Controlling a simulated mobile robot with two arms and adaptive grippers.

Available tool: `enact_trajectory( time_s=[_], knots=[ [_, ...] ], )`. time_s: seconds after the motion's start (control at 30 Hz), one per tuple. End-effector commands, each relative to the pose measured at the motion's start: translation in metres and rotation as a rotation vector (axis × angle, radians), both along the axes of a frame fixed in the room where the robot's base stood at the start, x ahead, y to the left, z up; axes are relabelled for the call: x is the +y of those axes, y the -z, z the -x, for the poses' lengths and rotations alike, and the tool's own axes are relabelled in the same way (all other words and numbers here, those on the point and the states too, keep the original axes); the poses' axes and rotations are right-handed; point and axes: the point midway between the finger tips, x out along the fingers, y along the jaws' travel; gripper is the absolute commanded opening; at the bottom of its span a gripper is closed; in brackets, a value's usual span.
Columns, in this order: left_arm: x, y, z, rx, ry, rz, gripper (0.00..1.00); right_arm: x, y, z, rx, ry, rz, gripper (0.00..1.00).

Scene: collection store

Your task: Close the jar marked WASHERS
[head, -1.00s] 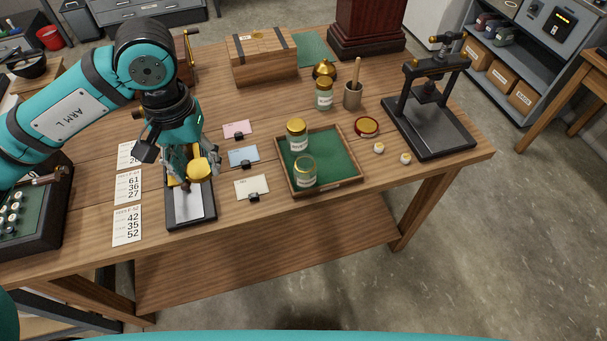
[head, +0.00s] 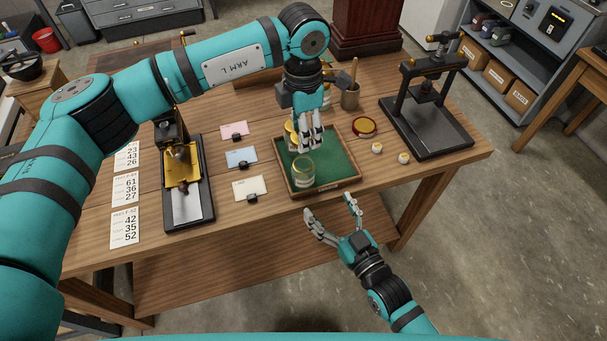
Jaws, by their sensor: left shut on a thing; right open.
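An open glass jar (head: 303,171) with a pale label stands in the front of the green-lined tray (head: 338,190); I see no lid on it, and its label is too small to read. My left gripper (head: 309,147) is over the tray, just behind and above this jar, pointing down. It is shut on what looks like a gold lid (head: 291,132), seen at the left of its fingers. The gold-capped jar in the back of the tray is mostly hidden by this gripper. My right gripper (head: 333,214) is open and empty, in front of the tray near the table's front edge.
A round red lid with a gold rim (head: 365,126) lies right of the tray, with two small white-and-gold pieces (head: 377,148) nearby. A black press (head: 428,115) stands at the right. Cards (head: 241,157) lie left of the tray, beside a black device with a gold plate (head: 183,172).

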Motion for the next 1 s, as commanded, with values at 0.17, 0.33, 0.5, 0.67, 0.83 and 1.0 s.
enact_trajectory(
  time_s=[0.17,0.33,0.5,0.67,0.83,1.0],
  knots=[
    [-0.003,0.001,-0.002,0.0,-0.043,0.0,0.32,0.003,-0.012,0.001,-0.022,-0.007,-0.013,0.81],
    [-0.003,0.001,-0.002,0.001,-0.041,0.0,0.32,0.003,-0.011,0.001,-0.021,-0.007,-0.014,0.81],
    [-0.003,0.001,-0.002,0.001,-0.039,0.0,0.32,0.005,-0.011,-0.004,-0.022,-0.006,-0.014,0.81],
    [-0.003,0.001,-0.002,0.001,-0.039,0.0,0.32,0.015,-0.012,-0.023,-0.023,-0.005,-0.014,0.81],
    [-0.003,0.001,-0.002,0.001,-0.038,0.0,0.32,0.031,-0.012,-0.052,-0.023,-0.006,-0.015,0.81],
    [-0.003,0.001,-0.002,0.001,-0.038,0.0,0.32,0.046,-0.012,-0.079,-0.022,-0.006,-0.014,0.81]
  ],
)
